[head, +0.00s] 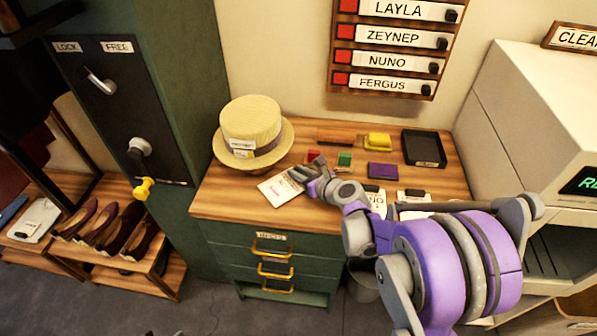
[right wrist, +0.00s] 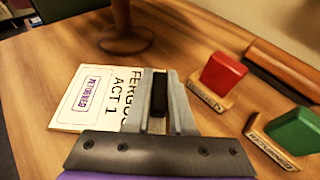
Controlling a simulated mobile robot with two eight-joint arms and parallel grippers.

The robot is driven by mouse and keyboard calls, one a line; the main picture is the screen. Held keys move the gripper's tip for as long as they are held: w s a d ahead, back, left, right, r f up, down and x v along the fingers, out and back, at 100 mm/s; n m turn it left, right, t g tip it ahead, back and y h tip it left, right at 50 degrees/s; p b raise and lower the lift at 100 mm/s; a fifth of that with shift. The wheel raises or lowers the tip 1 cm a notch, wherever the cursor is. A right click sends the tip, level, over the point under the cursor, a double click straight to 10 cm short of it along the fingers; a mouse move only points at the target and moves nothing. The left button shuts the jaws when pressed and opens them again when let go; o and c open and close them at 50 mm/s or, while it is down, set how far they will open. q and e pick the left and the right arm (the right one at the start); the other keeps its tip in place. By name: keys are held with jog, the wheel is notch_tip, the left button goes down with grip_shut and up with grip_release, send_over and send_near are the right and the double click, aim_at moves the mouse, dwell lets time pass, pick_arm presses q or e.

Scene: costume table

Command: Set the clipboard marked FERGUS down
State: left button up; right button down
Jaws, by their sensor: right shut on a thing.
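The FERGUS clipboard (head: 280,190) is a small pale board over the left front part of the wooden table (head: 230,207). In the right wrist view the FERGUS clipboard (right wrist: 98,98) reads "FERGUS ACT 1" and bears a purple "RETURNED" stamp. My right gripper (head: 299,175) is shut on its black clip end, and the fingers (right wrist: 160,95) hide part of the lettering. The board lies flat, at or just above the tabletop; I cannot tell if it touches. My left gripper is not in view.
A straw hat (head: 250,125) on a stand is behind the board. Red (head: 313,156) and green (head: 344,159) stamps, a purple pad (head: 382,170), a yellow item (head: 378,141) and a black tray (head: 424,148) stand right. Two other clipboards, one here (head: 413,195), lie partly behind my arm.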

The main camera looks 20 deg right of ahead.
jog(key=shift+f, duration=0.1)
jog(key=shift+f, duration=0.15)
jog(key=c, duration=0.8)
grip_release()
jog(key=shift+o, duration=0.2)
jog(key=shift+r, duration=0.2)
